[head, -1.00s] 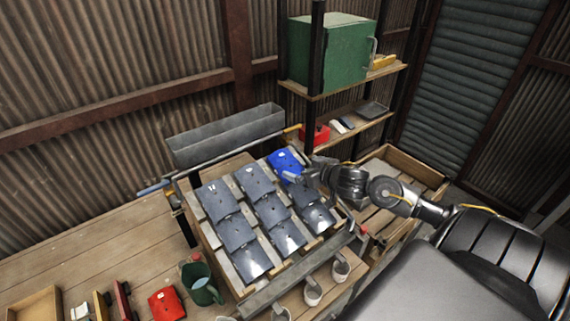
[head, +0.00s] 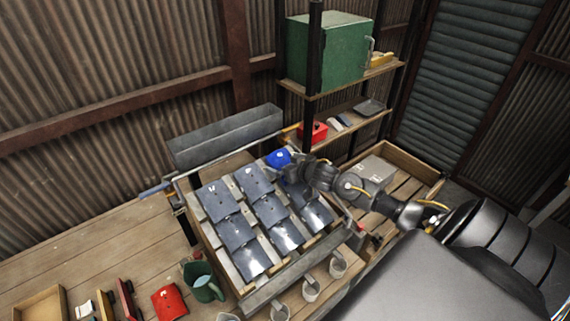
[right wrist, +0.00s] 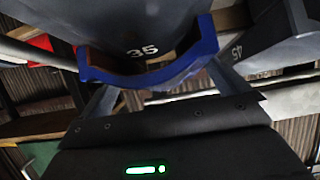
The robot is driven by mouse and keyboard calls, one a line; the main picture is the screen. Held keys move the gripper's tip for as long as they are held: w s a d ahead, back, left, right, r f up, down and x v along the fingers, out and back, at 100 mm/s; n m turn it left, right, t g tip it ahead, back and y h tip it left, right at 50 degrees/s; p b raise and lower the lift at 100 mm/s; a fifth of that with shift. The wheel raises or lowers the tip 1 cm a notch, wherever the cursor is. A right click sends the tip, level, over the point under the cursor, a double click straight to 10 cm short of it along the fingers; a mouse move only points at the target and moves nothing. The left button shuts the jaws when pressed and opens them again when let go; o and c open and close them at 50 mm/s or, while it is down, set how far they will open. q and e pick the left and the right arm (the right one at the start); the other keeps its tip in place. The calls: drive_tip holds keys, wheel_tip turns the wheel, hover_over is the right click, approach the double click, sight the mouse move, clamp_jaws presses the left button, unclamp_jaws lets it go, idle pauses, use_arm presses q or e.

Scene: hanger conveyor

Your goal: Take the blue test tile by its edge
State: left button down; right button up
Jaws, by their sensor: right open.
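The blue test tile (head: 277,158) lies at the upper right corner of the sloped tile rack, beside rows of dark grey tiles (head: 253,181). My right gripper (head: 290,174) is over the lower right part of the tile and hides it in the head view. In the right wrist view the curved blue edge (right wrist: 150,77) shows between the two open fingers (right wrist: 158,88). A grey tile marked 35 (right wrist: 140,25) shows right behind the edge. I cannot tell whether a finger touches the blue tile. My left gripper is not in view.
A grey metal trough (head: 225,137) stands behind the rack. A shelf with a green box (head: 325,50) and a red box (head: 312,131) is behind right. A wooden crate (head: 410,163) holding a grey box (head: 374,172) is at right.

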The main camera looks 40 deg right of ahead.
drive_tip(key=shift+s, duration=0.15)
drive_tip(key=shift+c, duration=0.9)
drive_tip(key=c, duration=0.9)
drive_tip(key=shift+r, duration=0.1)
